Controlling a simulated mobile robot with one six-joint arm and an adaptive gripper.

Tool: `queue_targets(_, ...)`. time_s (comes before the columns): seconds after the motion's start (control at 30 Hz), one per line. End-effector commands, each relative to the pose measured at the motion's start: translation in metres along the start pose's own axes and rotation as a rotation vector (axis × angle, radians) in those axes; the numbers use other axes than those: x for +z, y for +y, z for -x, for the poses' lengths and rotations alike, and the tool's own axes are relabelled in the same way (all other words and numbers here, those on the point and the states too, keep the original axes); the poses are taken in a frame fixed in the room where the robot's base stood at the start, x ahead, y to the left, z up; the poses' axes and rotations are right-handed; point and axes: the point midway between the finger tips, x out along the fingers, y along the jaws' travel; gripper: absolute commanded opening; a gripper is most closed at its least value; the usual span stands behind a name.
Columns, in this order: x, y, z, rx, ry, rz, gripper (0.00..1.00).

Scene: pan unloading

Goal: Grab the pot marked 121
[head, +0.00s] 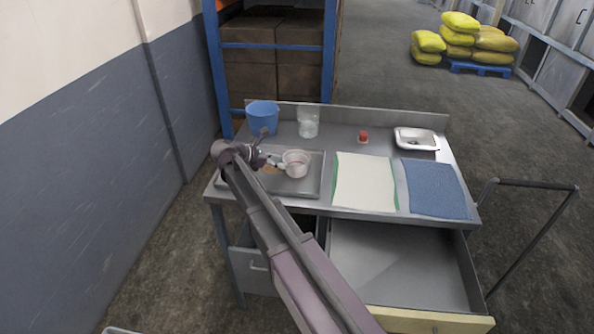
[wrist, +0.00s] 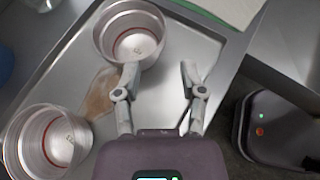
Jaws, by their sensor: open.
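Two metal pots stand on a steel tray (head: 313,182). One pot (wrist: 131,34) is at the top of the wrist view, upright, with a red ring and a small mark inside. The other pot (wrist: 46,143) is at the lower left of that view, also with a red ring and a mark. Both marks are too small to read surely. In the head view one pot (head: 296,165) shows right of my gripper (head: 272,162); the other is hidden by my arm. My gripper (wrist: 159,73) is open and empty; its left fingertip overlaps the upper pot's near edge in view. Contact cannot be told.
A brown stain (wrist: 100,94) lies on the tray between the pots. A blue bucket (head: 262,117) and a clear container (head: 308,123) stand behind the tray. White (head: 364,182) and blue (head: 434,188) cloths lie right of it. An open drawer (head: 400,270) juts out below.

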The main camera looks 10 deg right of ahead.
Motion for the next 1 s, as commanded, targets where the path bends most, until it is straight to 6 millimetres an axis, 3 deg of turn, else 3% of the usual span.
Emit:
queue_targets(0.1,-0.003,-0.001,-0.021,-0.001,0.0,0.0,0.53)
queue_targets(0.3,-0.002,0.0,-0.041,0.0,0.0,0.0,0.53)
queue_targets(0.77,0.0,0.0,-0.046,0.0,0.0,0.0,0.53)
queue_targets(1.0,0.0,-0.003,-0.063,-0.002,0.0,-0.001,0.53)
